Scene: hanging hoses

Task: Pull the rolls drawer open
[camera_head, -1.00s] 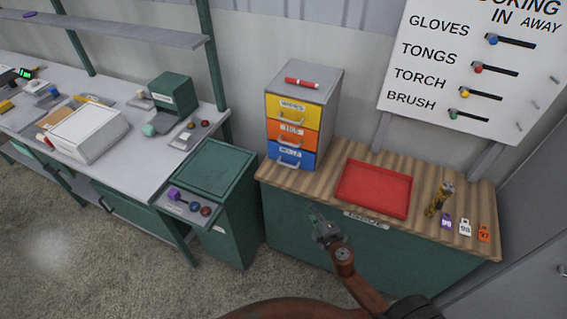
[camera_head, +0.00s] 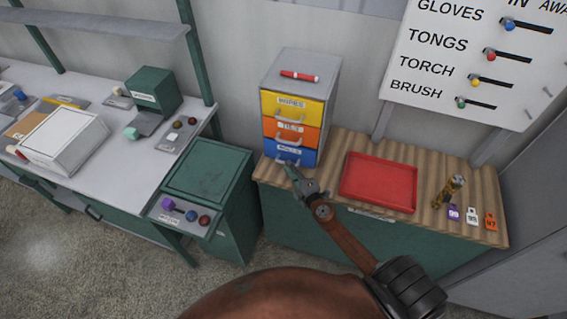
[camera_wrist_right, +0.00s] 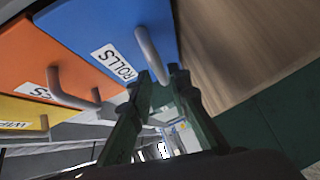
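The blue rolls drawer (camera_head: 293,152) is the lowest of three in a small grey cabinet (camera_head: 325,100). It looks shut, flush with the orange and yellow drawers above. Its curved grey handle (camera_head: 284,161) faces me. My right gripper (camera_head: 293,171) is just at this handle, hiding part of it. In the right wrist view the ROLLS label (camera_wrist_right: 114,62) is readable and the handle (camera_wrist_right: 150,52) reaches down between the parted fingertips (camera_wrist_right: 161,76). The fingers stand apart; I cannot tell whether either touches the handle. My left gripper is not in view.
The cabinet stands on a wooden-topped counter (camera_head: 330,148). A red marker (camera_head: 299,76) lies on the cabinet. A green bin (camera_head: 205,178) stands to the left.

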